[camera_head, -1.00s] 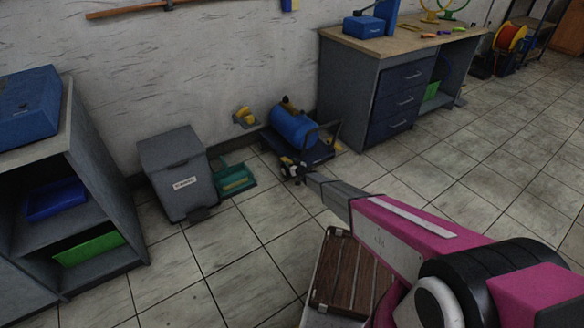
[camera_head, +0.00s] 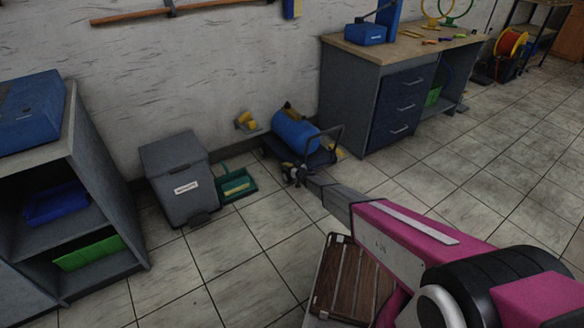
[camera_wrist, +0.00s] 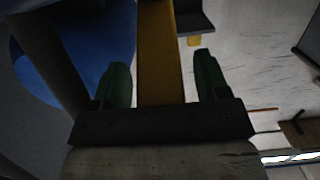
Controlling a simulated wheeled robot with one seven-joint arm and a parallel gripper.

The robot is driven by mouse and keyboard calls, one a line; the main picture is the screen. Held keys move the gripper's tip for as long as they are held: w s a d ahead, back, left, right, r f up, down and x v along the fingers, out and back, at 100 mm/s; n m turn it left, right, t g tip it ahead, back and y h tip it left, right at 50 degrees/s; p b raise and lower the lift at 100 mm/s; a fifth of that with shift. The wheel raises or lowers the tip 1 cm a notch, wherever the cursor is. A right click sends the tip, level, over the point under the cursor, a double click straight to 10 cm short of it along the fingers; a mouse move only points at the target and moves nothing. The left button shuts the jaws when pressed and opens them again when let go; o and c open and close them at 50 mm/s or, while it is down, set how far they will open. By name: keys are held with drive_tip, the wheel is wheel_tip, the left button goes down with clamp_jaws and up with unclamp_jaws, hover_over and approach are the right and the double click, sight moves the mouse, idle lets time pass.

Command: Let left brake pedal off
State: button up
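A dark wheeled trolley (camera_head: 320,160) carries a blue cylinder (camera_head: 296,131) and stands by the wall. My gripper (camera_head: 290,172) is low at the trolley's near left side. In the wrist view, my gripper (camera_wrist: 162,80) has its two green fingers apart. A yellow bar (camera_wrist: 160,50), possibly the brake pedal, runs between them, with narrow gaps seen on both sides. I cannot tell its depth relative to the fingertips. A large blue round surface (camera_wrist: 85,45), likely the cylinder, fills the left of that view. The left brake pedal cannot be made out in the head view.
A grey bin (camera_head: 178,180) and a green dustpan (camera_head: 236,184) stand left of the trolley. A desk with drawers (camera_head: 345,90) stands right of it. A yellow fitting (camera_head: 247,121) is on the wall behind. Tiled floor in front is mostly clear.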

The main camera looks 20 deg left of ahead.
drive_tip(key=shift+s+d, duration=0.1)
drive_tip(key=v, duration=1)
drive_tip(key=shift+s+d, duration=0.2)
drive_tip(key=d+r+m+t+h, duration=0.1)
drive_tip(key=d+r+m+h, duration=0.15)
drive_tip(key=d+r, duration=0.4)
drive_tip(key=d+r+m+t+h, duration=0.1)
drive_tip(key=d+r+h, duration=0.3)
drive_tip(key=d, duration=0.5)
drive_tip(key=s+d+r+m+g+h, duration=0.25)
drive_tip(key=d+r, duration=0.25)
drive_tip(key=d, duration=0.4)
drive_tip(key=s+d+r+m+g+h, duration=0.1)
drive_tip(key=s+d+r+h, duration=0.25)
drive_tip(key=d+r, duration=0.4)
drive_tip(key=s+d+r+m+g, duration=0.1)
drive_tip(key=s+d+r+g, duration=0.2)
drive_tip(key=s, duration=0.7)
drive_tip(key=s+d+r+m+g, duration=0.1)
drive_tip(key=s+d+r+g, duration=0.2)
drive_tip(key=s+d+r, duration=0.3)
drive_tip(key=s+d+r+g, duration=0.3)
drive_tip(key=s+d+r, duration=0.2)
drive_tip(key=s, duration=0.9)
drive_tip(key=d, duration=0.2)
drive_tip(key=shift+s+d+m, duration=0.25)
drive_tip(key=shift+d+m, duration=0.05)
drive_tip(key=shift+m, duration=0.1)
